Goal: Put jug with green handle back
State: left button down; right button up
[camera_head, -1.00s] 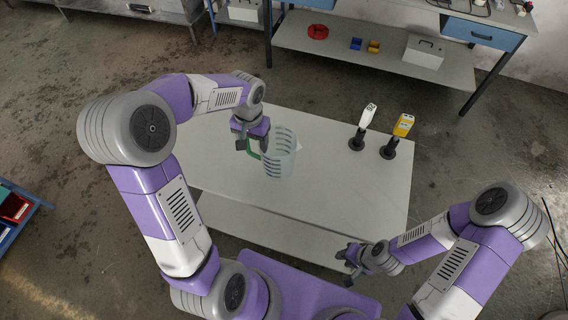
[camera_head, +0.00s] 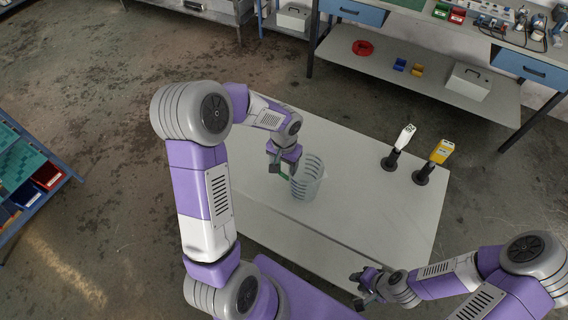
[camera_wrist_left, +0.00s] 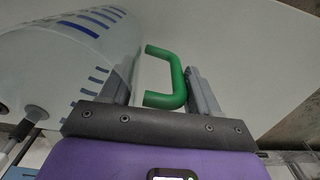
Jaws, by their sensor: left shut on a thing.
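The clear jug with blue marks and a green handle (camera_head: 307,180) is upright at the white table, in the middle of the head view. I cannot tell whether its base touches the tabletop. My left gripper (camera_head: 281,170) is at the jug's left side, shut on the green handle. In the left wrist view the green handle (camera_wrist_left: 178,80) lies between the two fingers, and the jug's body (camera_wrist_left: 60,65) fills the left side. My right gripper (camera_head: 364,286) is near the table's front edge, away from the jug; its fingers look apart with nothing between them.
A white device (camera_head: 400,142) and a yellow device (camera_head: 436,157) stand on dark holders at the table's right. The white tabletop (camera_head: 345,225) is otherwise clear. A workbench with a lower shelf (camera_head: 420,75) stands behind, and a blue cart (camera_head: 50,195) is at far left.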

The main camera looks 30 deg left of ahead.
pick_arm(q)
jog(key=shift+f, duration=0.15)
jog(key=shift+c, duration=1.2)
grip_release()
jog(key=shift+r, duration=0.3)
notch_tip(320, 180, up, 12)
jog(key=shift+d+f+p, duration=0.1)
jog(key=shift+p, duration=1)
